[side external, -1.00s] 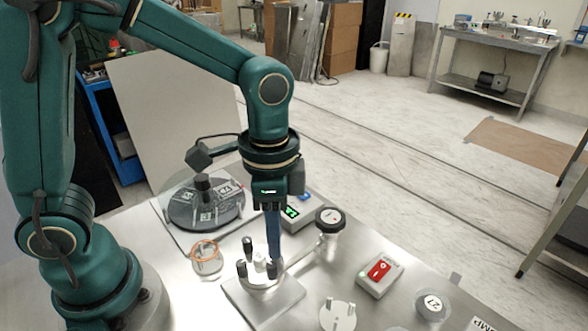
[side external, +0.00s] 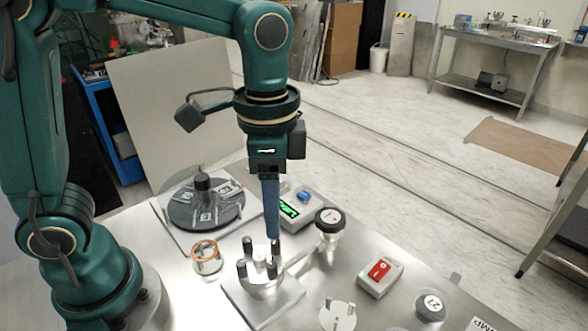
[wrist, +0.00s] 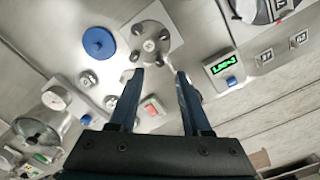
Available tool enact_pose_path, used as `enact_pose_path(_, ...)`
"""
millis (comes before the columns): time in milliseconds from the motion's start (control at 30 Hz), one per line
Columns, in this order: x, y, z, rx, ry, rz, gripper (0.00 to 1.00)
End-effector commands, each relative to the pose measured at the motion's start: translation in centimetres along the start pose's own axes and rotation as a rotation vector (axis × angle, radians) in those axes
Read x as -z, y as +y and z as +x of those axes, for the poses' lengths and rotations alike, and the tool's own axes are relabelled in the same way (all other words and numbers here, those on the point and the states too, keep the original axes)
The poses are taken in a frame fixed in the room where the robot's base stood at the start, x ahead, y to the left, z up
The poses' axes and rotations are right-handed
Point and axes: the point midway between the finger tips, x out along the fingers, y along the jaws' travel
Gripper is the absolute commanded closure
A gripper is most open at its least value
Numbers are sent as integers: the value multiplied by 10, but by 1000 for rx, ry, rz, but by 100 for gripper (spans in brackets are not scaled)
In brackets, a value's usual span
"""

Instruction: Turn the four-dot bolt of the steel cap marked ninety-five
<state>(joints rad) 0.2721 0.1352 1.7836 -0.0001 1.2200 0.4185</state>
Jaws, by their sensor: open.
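A round steel cap (side external: 262,284) sits on a square plate in the side view, with several dark upright bolts (side external: 242,269) around its rim. In the wrist view the cap (wrist: 150,37) shows from above with bolt heads around a small centre mark. I cannot read a ninety-five or count dots on any bolt. My gripper (side external: 271,236) points down over the back right part of the cap, its tips just above bolt height. In the wrist view my gripper (wrist: 159,73) has its two blue fingers apart with nothing between them, just beside the cap's edge.
A display box (side external: 291,212) with green digits stands behind the cap. A black-rimmed gauge (side external: 330,218) is at right, a red-switch box (side external: 380,277) further right. A copper-rimmed cup (side external: 206,257) stands left, a dark round carousel (side external: 205,210) behind it. A pale pinned disc (side external: 338,315) lies in front.

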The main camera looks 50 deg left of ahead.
Motion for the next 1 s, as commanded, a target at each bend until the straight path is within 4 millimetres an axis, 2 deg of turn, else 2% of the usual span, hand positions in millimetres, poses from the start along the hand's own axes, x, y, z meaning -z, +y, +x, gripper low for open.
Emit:
enact_pose_path(167, 0, 0, 0, 0, 0, -204, 52)
enact_pose_path(400, 0, 0, 1, 0, -1, -731, 52)
enact_pose_path(533, 0, 0, 2, 0, -1, -940, 52)
enact_pose_path(733, 0, 0, 6, 1, -5, -1066, 52)
enact_pose_path(1000, -1, 1, 39, 1, -10, -1066, 52)
